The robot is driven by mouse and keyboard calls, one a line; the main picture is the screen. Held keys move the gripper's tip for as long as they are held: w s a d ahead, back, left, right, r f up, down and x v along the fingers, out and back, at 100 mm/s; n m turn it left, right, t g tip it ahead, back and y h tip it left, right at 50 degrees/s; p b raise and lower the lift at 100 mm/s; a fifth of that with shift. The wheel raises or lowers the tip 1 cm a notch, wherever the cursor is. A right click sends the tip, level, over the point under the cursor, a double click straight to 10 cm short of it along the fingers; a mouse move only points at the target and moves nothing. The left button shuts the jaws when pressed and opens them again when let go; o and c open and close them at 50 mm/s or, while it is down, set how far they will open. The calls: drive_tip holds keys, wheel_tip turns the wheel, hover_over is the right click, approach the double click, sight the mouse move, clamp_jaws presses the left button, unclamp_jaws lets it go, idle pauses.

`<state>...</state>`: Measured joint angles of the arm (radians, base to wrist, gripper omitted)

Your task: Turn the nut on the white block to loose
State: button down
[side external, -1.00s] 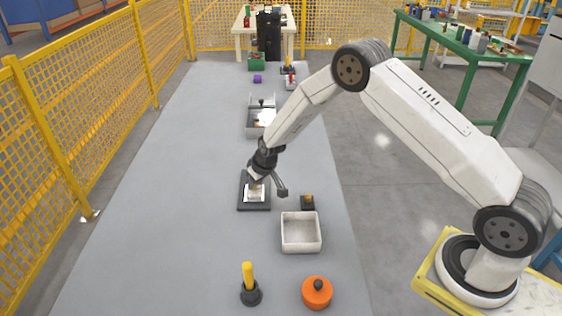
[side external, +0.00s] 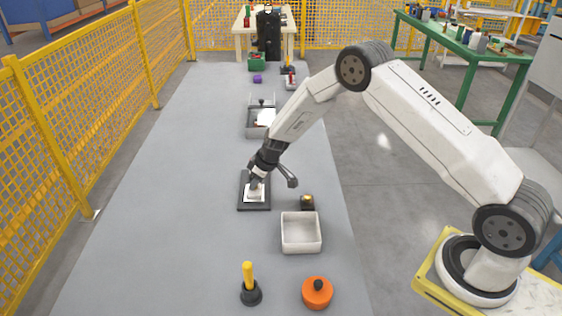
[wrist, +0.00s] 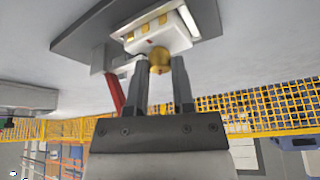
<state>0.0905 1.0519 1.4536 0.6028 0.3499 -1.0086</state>
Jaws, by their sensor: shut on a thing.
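The white block (wrist: 165,38) sits on a dark plate (wrist: 82,38) in the wrist view, with yellow marks on its upper face. A gold nut (wrist: 158,60) sticks out of the side of the block that faces me, with a small red mark above it. My gripper (wrist: 160,68) has one finger on each side of the nut and is shut on it. In the side view my gripper (side external: 255,184) reaches down over the block (side external: 252,196) on its dark plate (side external: 243,205) and hides the nut.
A red bar (wrist: 115,92) stands left of my fingers in the wrist view. A white open box (side external: 301,246) and a small dark block with a yellow top (side external: 307,203) lie to the right. A yellow post (side external: 247,275) and an orange round part (side external: 317,292) stand in front.

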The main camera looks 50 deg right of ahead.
drive_tip(key=shift+n, duration=0.5)
drive_tip(key=shift+c, duration=2.2)
unclamp_jaws()
drive_tip(key=v, duration=0.7)
drive_tip(key=shift+d+r, duration=0.2)
drive_tip(key=shift+r, duration=0.2)
